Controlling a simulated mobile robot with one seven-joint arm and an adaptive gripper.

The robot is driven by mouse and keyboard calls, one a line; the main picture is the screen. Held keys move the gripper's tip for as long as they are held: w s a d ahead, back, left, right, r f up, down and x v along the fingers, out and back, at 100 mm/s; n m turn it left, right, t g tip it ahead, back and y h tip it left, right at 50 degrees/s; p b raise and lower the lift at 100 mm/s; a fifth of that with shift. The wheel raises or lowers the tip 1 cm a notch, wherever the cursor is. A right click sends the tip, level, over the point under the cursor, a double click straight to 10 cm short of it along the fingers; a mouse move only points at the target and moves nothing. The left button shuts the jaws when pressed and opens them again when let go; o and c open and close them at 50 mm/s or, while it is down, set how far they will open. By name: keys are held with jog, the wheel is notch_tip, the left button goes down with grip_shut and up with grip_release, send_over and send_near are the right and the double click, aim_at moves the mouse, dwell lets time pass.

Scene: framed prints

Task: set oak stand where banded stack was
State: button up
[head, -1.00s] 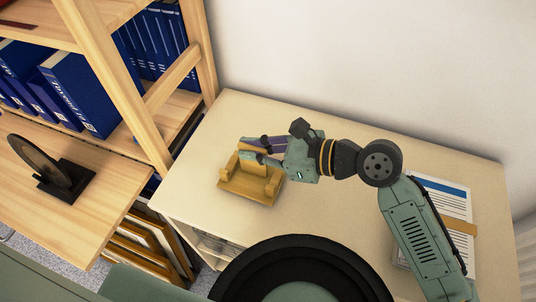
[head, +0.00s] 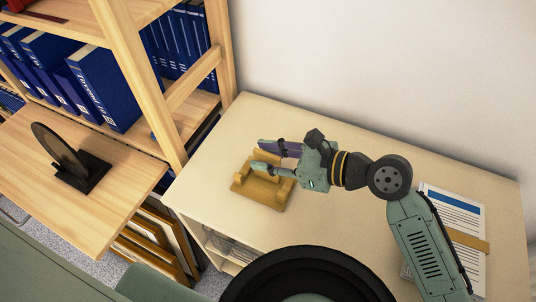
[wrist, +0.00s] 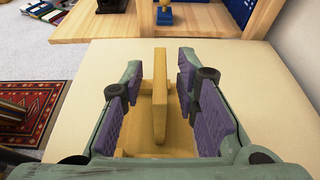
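The oak stand (head: 248,188) is a yellow-brown wooden piece with a flat base and an upright board, standing on the pale cabinet top. In the wrist view its upright board (wrist: 160,88) rises between my fingers. My gripper (head: 257,155) is open around that board; in the wrist view (wrist: 158,100) gaps show between the board and the purple finger pads on both sides. A banded stack (head: 458,212) of printed papers with a tan band lies at the right of the cabinet top, partly hidden by my arm.
A wooden shelf with blue binders (head: 100,90) stands at the left. A black stand with a round disc (head: 75,165) sits on its lower board. Framed prints (head: 150,245) lean below. The cabinet top (head: 235,120) is clear behind the oak stand. A wall runs behind.

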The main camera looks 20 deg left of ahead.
jog(key=v, duration=1.2)
jog(key=shift+s, duration=0.15)
